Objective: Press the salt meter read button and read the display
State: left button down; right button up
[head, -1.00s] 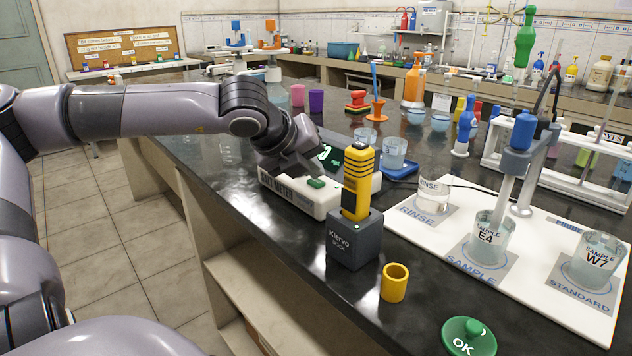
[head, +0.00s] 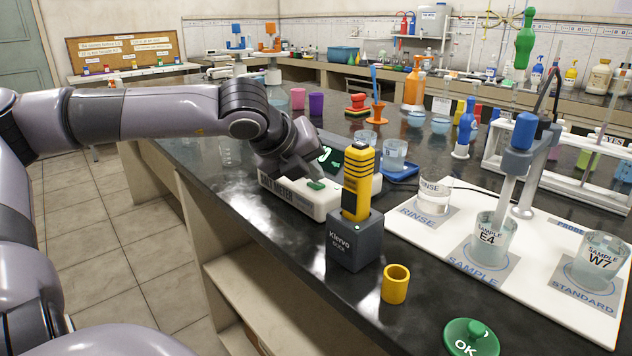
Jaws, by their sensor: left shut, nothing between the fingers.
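The salt meter (head: 289,199) is a white box with its name on the front, standing on the black bench left of centre. A green read button (head: 316,185) sits on its top. Its dark display (head: 331,157) shows green marks, partly hidden by my gripper and too small to read. My left gripper (head: 309,179) is shut and empty, with its tips just above or at the green button; I cannot tell whether they touch it. The probe (head: 519,150) is held upright over the beaker marked SAMPLE E4 (head: 491,236). My right gripper is not in view.
A yellow and black device (head: 358,180) stands in a dark dock (head: 354,240) close to the right of the meter. A yellow cup (head: 395,284) and green OK button (head: 471,338) are nearer. A white mat (head: 450,256) holds the rinse, sample and standard beakers.

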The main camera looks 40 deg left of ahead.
aim_at(312, 185)
pick_arm(q)
jog(key=shift+r, duration=0.75)
jog(key=shift+r, duration=0.1)
jog(key=shift+r+p, duration=1)
jog(key=shift+r, duration=1.45)
jog(key=shift+s, duration=0.1)
